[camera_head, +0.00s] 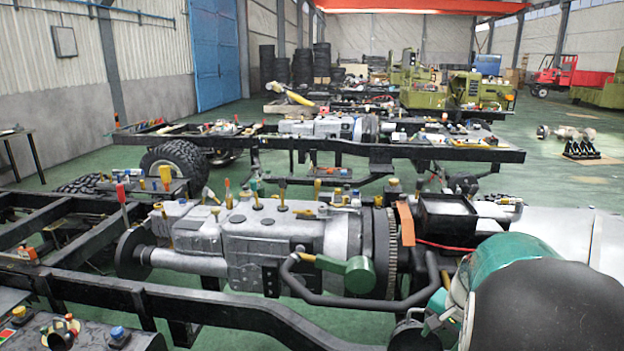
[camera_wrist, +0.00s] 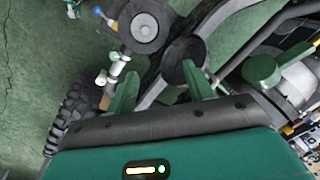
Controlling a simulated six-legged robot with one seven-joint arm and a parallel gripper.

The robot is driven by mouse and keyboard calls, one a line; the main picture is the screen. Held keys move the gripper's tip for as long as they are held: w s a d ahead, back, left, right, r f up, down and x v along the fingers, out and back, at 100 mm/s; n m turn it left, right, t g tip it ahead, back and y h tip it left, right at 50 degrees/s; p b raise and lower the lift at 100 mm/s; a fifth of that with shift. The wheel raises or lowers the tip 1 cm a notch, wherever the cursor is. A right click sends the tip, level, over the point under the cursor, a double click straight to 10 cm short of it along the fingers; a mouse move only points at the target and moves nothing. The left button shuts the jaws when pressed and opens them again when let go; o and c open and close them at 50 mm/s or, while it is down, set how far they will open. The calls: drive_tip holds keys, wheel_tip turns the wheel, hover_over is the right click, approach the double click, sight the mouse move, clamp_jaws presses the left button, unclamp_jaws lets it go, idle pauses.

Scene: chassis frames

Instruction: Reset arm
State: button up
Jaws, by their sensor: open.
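My gripper (camera_wrist: 162,82) shows in the wrist view, with two green fingers standing apart in front of a dark band and a teal housing. Nothing is held between the fingers. Beyond them are dark tubes and round black parts of a chassis, and I cannot tell how far off they are. In the head view my teal and black arm (camera_head: 520,265) fills the lower right corner, in front of the near chassis.
A near chassis frame (camera_head: 90,290) carries a grey gearbox (camera_head: 275,235) with loose tools on top and a green-ended pipe (camera_head: 345,275) beside it. A second chassis (camera_head: 400,152) stands behind. Green machines (camera_head: 425,85) stand farther back. Green floor (camera_head: 570,185) is open at the right.

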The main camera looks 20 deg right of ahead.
drive_tip(key=a+r+n+t, duration=0.1)
drive_tip(key=a+r+n, duration=0.25)
drive_tip(key=a, duration=0.45)
drive_tip(key=a+r+n, duration=0.2)
drive_tip(key=a+r, duration=0.2)
drive_tip(key=a, duration=0.4)
drive_tip(key=s+a+r+n+t, duration=0.1)
drive_tip(key=s+a+r+n, duration=0.1)
drive_tip(key=s+a+n, duration=0.2)
drive_tip(key=s+a+r+n+t, duration=0.1)
drive_tip(key=s+a+r+n, duration=0.1)
drive_tip(key=a, duration=0.7)
drive_tip(key=shift+s+a+n, duration=0.3)
drive_tip(key=shift+s+n, duration=0.55)
drive_tip(key=shift+s, duration=0.25)
drive_tip(key=shift+c, duration=0.4)
